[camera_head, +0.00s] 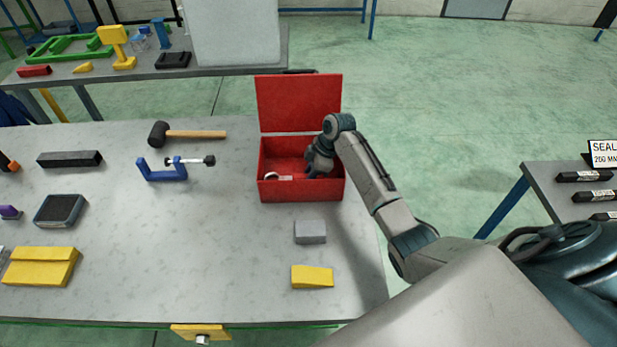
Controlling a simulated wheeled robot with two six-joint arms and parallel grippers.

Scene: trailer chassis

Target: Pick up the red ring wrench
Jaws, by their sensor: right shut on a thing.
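The red ring wrench (272,177) lies low inside the open red toolbox (301,195). Only its pale ring end and a short stretch toward the gripper show clearly; its red part is hard to tell from the box floor. My right gripper (310,174) reaches down into the box from the right and is shut on the wrench, with the fingertips partly hidden by the wrist. My left gripper is not in view.
The toolbox lid (299,103) stands upright behind. A grey block (310,232) and a yellow wedge (312,277) lie in front. A blue clamp (163,171) and a mallet (190,134) lie left. The table's middle is clear.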

